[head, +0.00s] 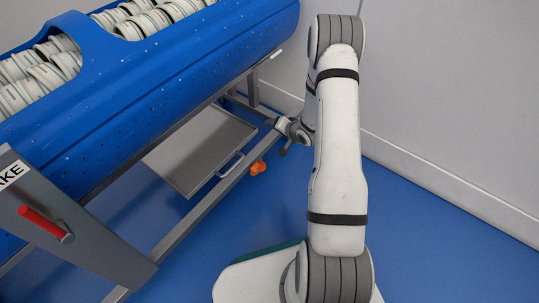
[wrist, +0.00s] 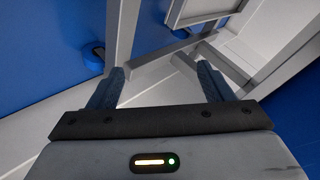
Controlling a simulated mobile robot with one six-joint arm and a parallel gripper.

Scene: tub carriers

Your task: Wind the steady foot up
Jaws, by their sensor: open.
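A tub carrier with a blue perforated tub (head: 170,85) stands on a grey metal frame (head: 190,228) at the left. A small orange part (head: 258,168), perhaps a hand knob, shows low beside the frame's near rail. I cannot tell for sure which part is the steady foot. My gripper (head: 285,138) is beyond the orange part, near the frame's far end. In the wrist view my gripper (wrist: 160,88) is open, with nothing between its two fingers.
A grey tray (head: 200,150) with a handle sits under the tub. White rings (head: 140,20) fill the tub. A wall (head: 440,110) closes the right side; blue floor (head: 430,245) is clear.

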